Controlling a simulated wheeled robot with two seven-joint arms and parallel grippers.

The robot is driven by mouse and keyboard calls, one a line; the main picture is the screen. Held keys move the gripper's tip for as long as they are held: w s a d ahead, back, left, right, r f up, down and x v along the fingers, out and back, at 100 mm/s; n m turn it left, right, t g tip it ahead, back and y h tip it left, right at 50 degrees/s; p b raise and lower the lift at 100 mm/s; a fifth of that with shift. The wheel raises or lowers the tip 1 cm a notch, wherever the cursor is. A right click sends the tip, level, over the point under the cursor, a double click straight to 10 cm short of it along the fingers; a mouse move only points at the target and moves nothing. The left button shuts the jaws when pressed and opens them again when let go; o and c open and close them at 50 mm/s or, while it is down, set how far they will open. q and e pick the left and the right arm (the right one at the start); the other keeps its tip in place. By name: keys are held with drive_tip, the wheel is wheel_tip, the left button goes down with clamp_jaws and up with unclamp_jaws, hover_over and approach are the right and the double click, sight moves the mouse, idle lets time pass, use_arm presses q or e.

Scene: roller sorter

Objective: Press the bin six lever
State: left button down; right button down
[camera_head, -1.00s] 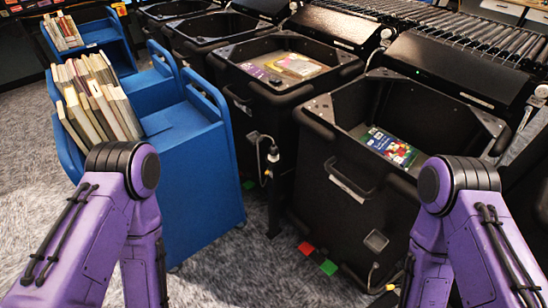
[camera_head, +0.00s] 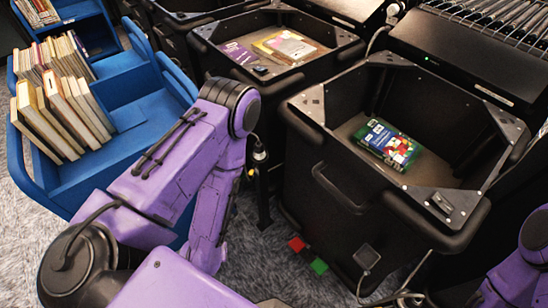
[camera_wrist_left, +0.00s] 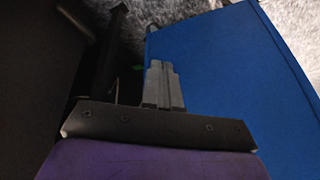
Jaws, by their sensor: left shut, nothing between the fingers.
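No bin number is readable, so I cannot tell which bin is six. A black upright post with a light-banded top (camera_head: 260,155) stands between the blue cart and the near black bin (camera_head: 330,195). A red tab (camera_head: 297,244) and a green tab (camera_head: 319,266) show low at the near bin's foot. My left gripper (camera_wrist_left: 161,68) is shut and empty in the left wrist view, pointing down between a dark surface on the left and the blue cart's side. In the head view it is hidden behind my purple left arm. My right gripper is out of view.
The blue cart (camera_head: 145,90) with several books stands close on the left. The near bin holds a green and blue book (camera_head: 388,143). Another black bin (camera_head: 235,25) with books is behind it. Grey carpet shows in the narrow gap between cart and bin.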

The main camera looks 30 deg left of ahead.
use_arm(q)
drive_tip(key=w+d+f+m+h+b, duration=0.1)
drive_tip(key=w+d+m+h+b, duration=0.15)
drive_tip(key=w+m, duration=0.45)
drive_tip(key=w+d+f+m+h+b, duration=0.2)
drive_tip(key=w+b, duration=0.1)
drive_tip(key=w, duration=0.9)
drive_tip(key=w+a+r+m+g+h+b, duration=0.1)
drive_tip(key=w+a+r+m+b, duration=0.1)
drive_tip(key=w+r+m, duration=0.3)
drive_tip(key=w+a+r+m+g+h+b, duration=0.1)
drive_tip(key=w+a+r+m+h+b, duration=0.1)
drive_tip(key=w+a+r+m, duration=0.3)
wheel_tip(320, 180, up, 6)
drive_tip(key=w+m, duration=0.1)
drive_tip(key=m, duration=0.3)
drive_tip(key=shift+w+a+r+g, duration=0.2)
drive_tip(key=shift+g, duration=0.1)
drive_tip(key=shift+f, duration=0.1)
